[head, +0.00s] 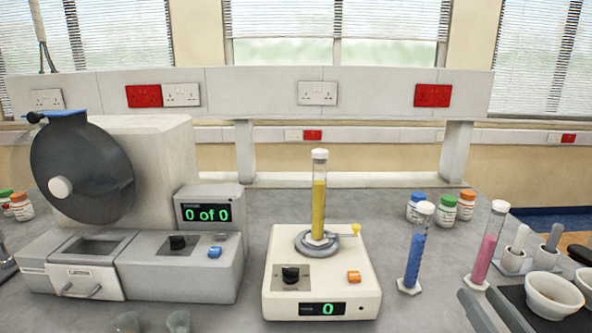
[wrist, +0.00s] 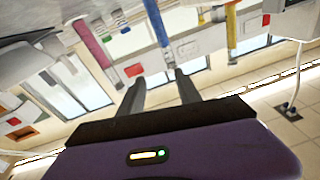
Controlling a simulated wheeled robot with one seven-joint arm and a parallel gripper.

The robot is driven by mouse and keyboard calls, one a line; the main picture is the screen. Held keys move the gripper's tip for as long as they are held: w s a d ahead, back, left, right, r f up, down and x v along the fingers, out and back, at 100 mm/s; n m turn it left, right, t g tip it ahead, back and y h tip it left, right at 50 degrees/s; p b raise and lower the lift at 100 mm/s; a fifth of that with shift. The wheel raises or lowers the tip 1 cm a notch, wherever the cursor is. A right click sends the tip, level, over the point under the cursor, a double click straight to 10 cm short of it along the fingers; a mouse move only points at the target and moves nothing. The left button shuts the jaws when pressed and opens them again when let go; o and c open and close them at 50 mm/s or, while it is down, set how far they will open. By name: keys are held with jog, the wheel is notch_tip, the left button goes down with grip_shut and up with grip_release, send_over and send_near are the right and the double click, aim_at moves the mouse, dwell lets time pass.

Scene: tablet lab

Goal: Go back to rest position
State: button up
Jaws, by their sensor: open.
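A tube of pink contents (head: 488,245) stands behind the fingers. A tube of yellow contents (head: 319,205) stands on the round plate of the white device (head: 322,245), whose display reads 0.
A grey tablet machine (head: 130,260) reading "0 of 0" fills the left. Capped bottles (head: 446,208), pestles (head: 519,240) in a holder and a white mortar (head: 552,295) stand at right. Small glass vessels (head: 178,321) sit at the front edge.

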jog(key=s+a+f+g+p, duration=0.1)
jog(key=s+a+f, duration=0.2)
jog(key=s, duration=0.8)
jog(key=s+a+f+g+h, duration=0.1)
jog(key=s+f, duration=0.5)
jog(key=s, duration=0.6)
jog(key=s+a+f+g+p, duration=0.1)
jog(key=s+a+f, duration=0.3)
jog(key=s, duration=0.7)
jog(key=shift+s+a+f+n+g+p, duration=0.3)
jog(key=shift+a+f+n+g, duration=0.1)
jog(key=shift+a+g, duration=0.45)
